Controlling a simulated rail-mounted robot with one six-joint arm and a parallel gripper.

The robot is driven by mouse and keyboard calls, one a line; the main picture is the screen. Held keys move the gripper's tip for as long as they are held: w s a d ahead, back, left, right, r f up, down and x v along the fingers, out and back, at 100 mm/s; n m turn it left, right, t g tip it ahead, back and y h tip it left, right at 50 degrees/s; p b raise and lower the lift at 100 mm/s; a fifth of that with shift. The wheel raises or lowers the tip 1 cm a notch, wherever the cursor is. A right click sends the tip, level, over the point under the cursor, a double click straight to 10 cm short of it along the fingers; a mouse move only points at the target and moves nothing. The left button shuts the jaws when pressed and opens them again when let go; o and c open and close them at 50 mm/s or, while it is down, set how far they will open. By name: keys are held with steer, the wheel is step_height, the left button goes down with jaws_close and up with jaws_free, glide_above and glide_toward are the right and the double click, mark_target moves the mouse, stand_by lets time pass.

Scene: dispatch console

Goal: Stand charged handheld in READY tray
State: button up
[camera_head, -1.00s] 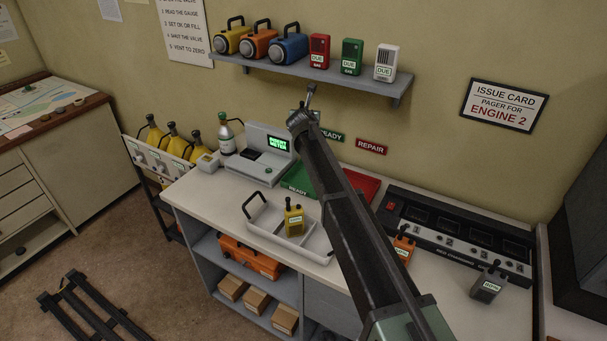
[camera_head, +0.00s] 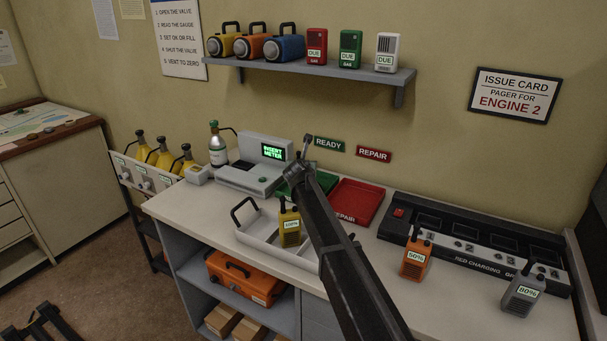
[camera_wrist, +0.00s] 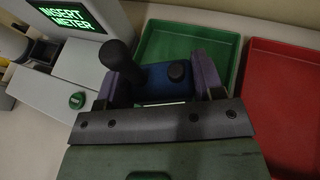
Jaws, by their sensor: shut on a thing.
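In the wrist view my gripper (camera_wrist: 157,82) is shut on a blue handheld (camera_wrist: 153,92) with a black antenna and a round knob on top. Its charge label cannot be read. The green READY tray (camera_wrist: 192,42) lies just beyond the handheld in that view. Contact between them cannot be told. In the head view the green tray (camera_head: 323,181) is partly hidden behind my arm, and my fingers and the held handheld cannot be made out. A yellow handheld (camera_head: 290,230) stands in the white tray (camera_head: 258,243). An orange 50% handheld (camera_head: 415,258) and a grey 80% handheld (camera_head: 520,295) stand on the counter.
The red REPAIR tray (camera_head: 365,198) adjoins the green one on the right. The meter (camera_head: 255,170), showing INSERT METER, stands to its left. The charging unit (camera_head: 470,250) runs along the right rear. A shelf (camera_head: 310,70) with lamps and boxes hangs above.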

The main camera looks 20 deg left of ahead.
steer(key=shift+f, duration=0.2)
steer(key=o, duration=1.2)
steer(key=shift+c, duration=0.2)
steer(key=shift+r, duration=0.1)
steer(key=shift+r, duration=0.1)
steer(key=shift+s+r, duration=0.2)
steer(key=p+v, duration=0.4)
steer(key=v, duration=0.7)
steer(key=shift+s+p, duration=0.2)
steer(key=shift+p, duration=0.1)
steer(key=shift+d+r, duration=0.1)
